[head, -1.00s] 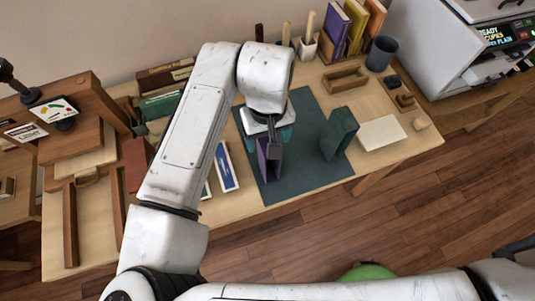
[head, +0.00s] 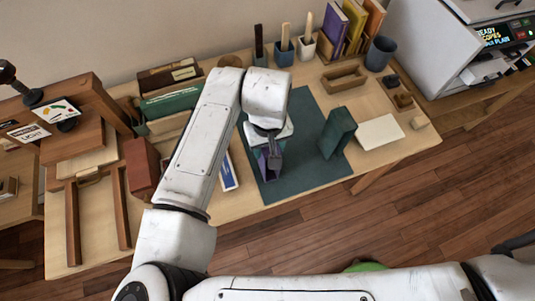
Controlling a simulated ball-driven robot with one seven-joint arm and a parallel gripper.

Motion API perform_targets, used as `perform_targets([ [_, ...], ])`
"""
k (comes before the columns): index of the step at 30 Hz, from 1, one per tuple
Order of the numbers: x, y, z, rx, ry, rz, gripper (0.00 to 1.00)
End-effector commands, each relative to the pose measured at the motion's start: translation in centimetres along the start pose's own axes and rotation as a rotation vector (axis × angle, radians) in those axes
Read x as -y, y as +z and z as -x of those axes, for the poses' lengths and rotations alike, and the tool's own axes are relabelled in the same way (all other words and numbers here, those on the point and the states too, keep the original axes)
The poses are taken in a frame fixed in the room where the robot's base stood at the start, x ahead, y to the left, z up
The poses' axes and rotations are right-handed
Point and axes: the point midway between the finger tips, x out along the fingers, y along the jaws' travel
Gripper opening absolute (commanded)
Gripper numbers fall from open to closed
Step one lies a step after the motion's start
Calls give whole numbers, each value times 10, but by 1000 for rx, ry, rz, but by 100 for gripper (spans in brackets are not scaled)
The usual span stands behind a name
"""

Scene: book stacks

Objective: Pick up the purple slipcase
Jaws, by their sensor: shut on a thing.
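The purple slipcase (head: 263,164) is upright at the left part of the dark green mat (head: 302,104). My gripper (head: 271,160) is shut on the slipcase from above, at its right side. The white wrist and the fingers hide part of the slipcase. I cannot tell whether its base touches the mat.
A blue-and-white book (head: 228,172) lies left of the mat. A wooden tray (head: 343,77), a dark cup (head: 380,54) and upright books (head: 334,26) are behind.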

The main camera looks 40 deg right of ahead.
Motion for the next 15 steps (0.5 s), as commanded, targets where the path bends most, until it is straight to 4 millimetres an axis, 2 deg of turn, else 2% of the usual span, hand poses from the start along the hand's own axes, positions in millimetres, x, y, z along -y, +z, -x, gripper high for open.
perform_targets([
  [2,0,0,0,0,0,0,31],
  [10,0,0,0,0,0,0,5],
  [15,0,0,0,0,0,0,3],
])
